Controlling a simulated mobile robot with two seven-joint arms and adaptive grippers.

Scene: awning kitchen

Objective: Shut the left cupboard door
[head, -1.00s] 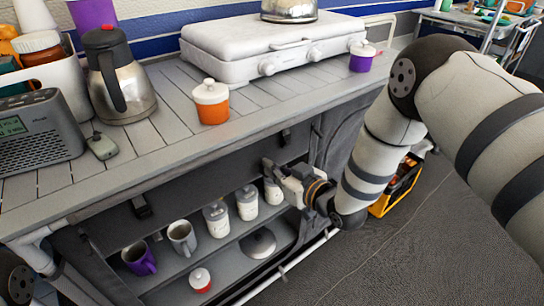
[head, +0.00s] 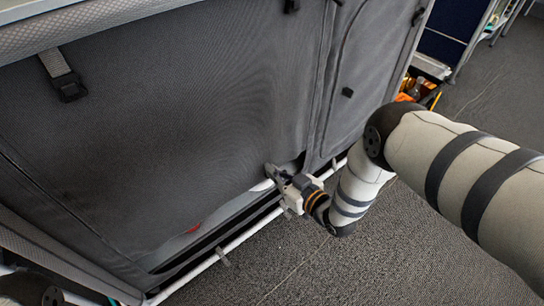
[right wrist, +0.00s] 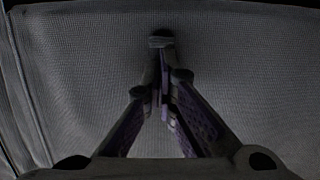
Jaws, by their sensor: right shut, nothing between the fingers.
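The left cupboard door (head: 150,130) is a dark grey fabric panel that hangs over most of the cupboard's front in the head view. A narrow gap shows along its bottom edge, with bits of the lower shelf (head: 205,232) inside. My right gripper (head: 272,172) is at the door's lower right corner, by the gap. In the right wrist view the fingers (right wrist: 161,45) are shut and empty, with their tips against or very near the grey fabric; I cannot tell if they touch. My left gripper is out of view.
A second grey fabric door (head: 370,75) hangs flat to the right. A white frame rail (head: 240,240) runs along the cupboard's bottom. An orange and black crate (head: 412,92) stands past the right end. The grey floor (head: 330,265) in front is clear.

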